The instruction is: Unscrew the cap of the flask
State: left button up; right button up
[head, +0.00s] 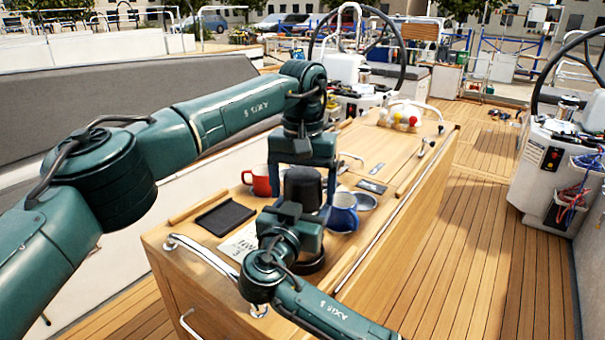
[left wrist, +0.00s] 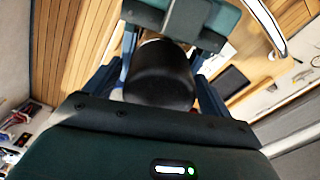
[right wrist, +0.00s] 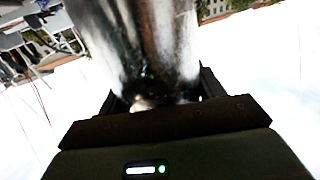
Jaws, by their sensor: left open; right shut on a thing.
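The flask stands upright on the wooden cockpit table (head: 170,235), its black cap (head: 303,187) on top and its dark base (head: 312,262) low down. My left gripper (head: 303,178) reaches down from above, open, with a finger on each side of the cap. The cap also shows between those fingers in the left wrist view (left wrist: 160,75); I cannot tell whether they touch it. My right gripper (head: 298,222) is shut on the flask's body below and hides most of it. The shiny metal flask body (right wrist: 150,40) fills the top of the right wrist view.
A black tray (head: 224,218) and a printed sheet (head: 240,243) lie to the left. A dark flat item (head: 371,186) and coloured balls (head: 400,118) are farther back.

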pick_arm(q)
jog(key=c, duration=1)
jog(key=n, duration=0.6)
jog(key=shift+n, duration=0.3)
jog(key=o, duration=1.1)
